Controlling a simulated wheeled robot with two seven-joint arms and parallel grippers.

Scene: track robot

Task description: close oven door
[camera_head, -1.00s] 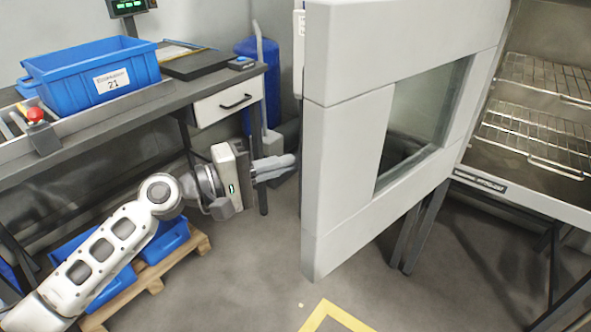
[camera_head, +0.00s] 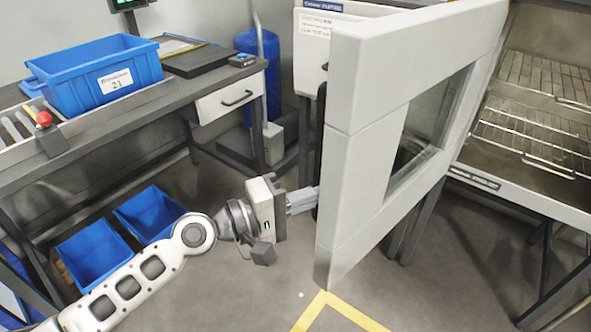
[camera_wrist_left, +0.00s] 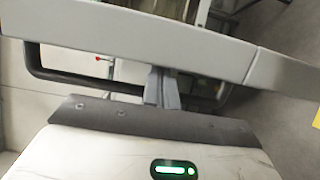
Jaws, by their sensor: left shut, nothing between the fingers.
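The oven door (camera_head: 362,134) is light grey with a window and stands wide open, its free edge toward me. It also shows in the left wrist view (camera_wrist_left: 150,38), across the top, with a dark bar handle (camera_wrist_left: 75,82) below it. The oven (camera_head: 525,135) with wire racks is at the right. My left gripper (camera_head: 312,198) is shut and empty, with its fingers at the door's left face. In the left wrist view the fingers (camera_wrist_left: 162,88) reach the door's edge beside the handle; I cannot tell whether they touch. My right gripper is not in view.
A workbench (camera_head: 130,125) with a blue crate (camera_head: 98,75) stands at the left. Two blue bins (camera_head: 95,252) sit low beneath it. A blue cylinder (camera_head: 262,70) stands behind. The floor (camera_head: 460,275) in front of the oven is clear, with a yellow line (camera_head: 345,308).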

